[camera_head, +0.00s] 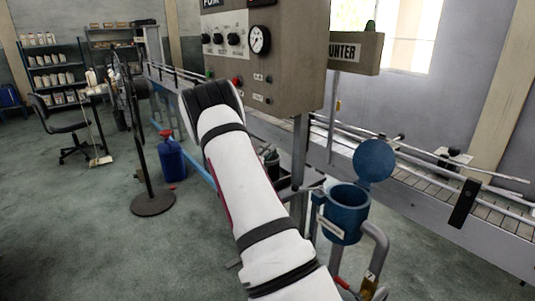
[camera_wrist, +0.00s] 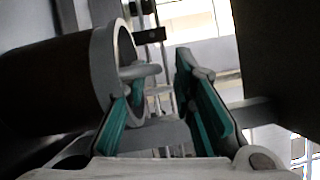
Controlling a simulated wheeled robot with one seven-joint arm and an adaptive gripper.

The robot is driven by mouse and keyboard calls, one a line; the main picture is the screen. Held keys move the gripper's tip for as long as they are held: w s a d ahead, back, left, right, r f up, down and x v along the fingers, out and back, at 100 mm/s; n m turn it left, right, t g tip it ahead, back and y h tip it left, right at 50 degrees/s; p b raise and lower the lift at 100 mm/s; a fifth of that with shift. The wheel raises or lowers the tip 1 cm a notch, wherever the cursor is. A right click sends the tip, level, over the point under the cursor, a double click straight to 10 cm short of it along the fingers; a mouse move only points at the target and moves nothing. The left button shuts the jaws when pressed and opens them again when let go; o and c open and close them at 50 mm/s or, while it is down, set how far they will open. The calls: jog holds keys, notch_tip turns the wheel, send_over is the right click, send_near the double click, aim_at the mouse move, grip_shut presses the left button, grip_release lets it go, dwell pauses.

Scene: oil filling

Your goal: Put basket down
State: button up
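I cannot pick out a basket for certain. In the wrist view my gripper (camera_wrist: 160,85) has its two teal-padded fingers spread, with a gap between them. A dark cylinder (camera_wrist: 50,85) with a grey ring-shaped rim (camera_wrist: 101,75) lies close on the left, its open end towards the fingers. A grey rounded bar (camera_wrist: 140,72) shows at that opening, next to the left finger; I cannot tell whether they touch. In the head view my gripper is hidden. A blue round container (camera_head: 345,215) stands at lower right with its round blue lid (camera_head: 375,160) raised.
A control box (camera_head: 262,60) with knobs and a gauge stands close ahead of my arm. A conveyor (camera_head: 440,185) runs along the right. A blue jug (camera_head: 171,157) and a round-based stand (camera_head: 152,202) are on the floor. The left floor is mostly clear.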

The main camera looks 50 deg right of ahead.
jog(key=v, duration=1.1)
jog(key=s+a+r+m+g+y, duration=0.35)
jog(key=s+a+r+m, duration=0.25)
jog(key=s+m, duration=0.35)
jog(key=s+a+r+m+g+y, duration=0.35)
jog(key=s+a+r+m, duration=0.2)
jog(key=s+m, duration=0.4)
jog(key=s+a+r+m+t+y, duration=0.1)
jog(key=s+a+m+t+y, duration=0.2)
jog(key=a, duration=1.1)
jog(key=s+a+r+m+t+y, duration=0.1)
jog(key=s+a+m+t+y, duration=0.2)
jog(key=s+a+m+y, duration=0.4)
jog(key=shift+a+m+y, duration=0.8)
jog(key=shift+a+m, duration=2.55)
jog(key=shift+m, duration=0.45)
